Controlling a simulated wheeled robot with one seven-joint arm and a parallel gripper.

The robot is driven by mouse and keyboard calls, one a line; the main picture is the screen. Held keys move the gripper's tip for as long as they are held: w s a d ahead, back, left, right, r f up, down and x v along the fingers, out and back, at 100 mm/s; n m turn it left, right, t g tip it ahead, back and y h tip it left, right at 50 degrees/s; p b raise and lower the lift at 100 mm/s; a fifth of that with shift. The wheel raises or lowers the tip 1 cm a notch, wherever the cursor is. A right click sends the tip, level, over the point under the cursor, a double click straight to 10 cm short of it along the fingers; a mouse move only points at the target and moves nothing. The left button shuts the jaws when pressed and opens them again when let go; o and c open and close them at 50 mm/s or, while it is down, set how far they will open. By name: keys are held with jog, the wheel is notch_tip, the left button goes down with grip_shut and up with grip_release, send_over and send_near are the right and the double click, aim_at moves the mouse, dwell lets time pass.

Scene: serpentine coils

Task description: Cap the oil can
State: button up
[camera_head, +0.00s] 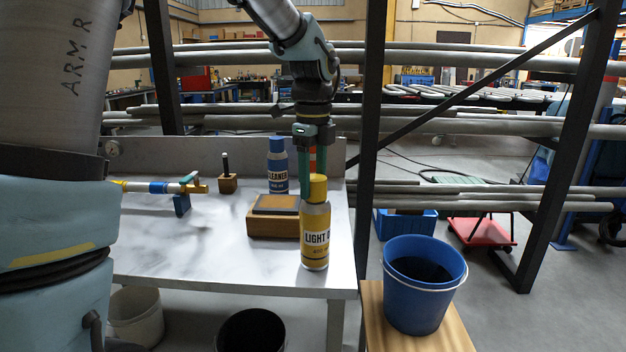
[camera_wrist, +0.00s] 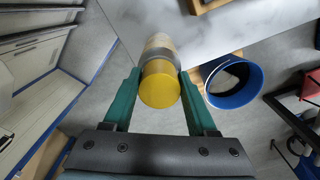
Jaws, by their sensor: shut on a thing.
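I cannot tell whether the cap is fully seated. The can's neck is hidden.
A wooden block with a dark pad (camera_head: 273,222) sits just left of the can. A blue cleaner bottle (camera_head: 277,168) stands behind. A small wooden stand (camera_head: 228,184) and a brass valve fitting (camera_head: 190,187) are farther left. A blue bucket (camera_head: 424,312) stands right, off the table.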

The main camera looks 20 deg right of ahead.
jog(key=shift+f, duration=0.1)
dwell(0.6)
jog(key=o, duration=1.5)
notch_tip(320, 180, up, 8)
jog(key=p, duration=0.7)
jog(key=shift+f+p, duration=0.15)
jog(key=shift+p, duration=0.2)
jog(key=shift+f, duration=0.1)
grip_shut()
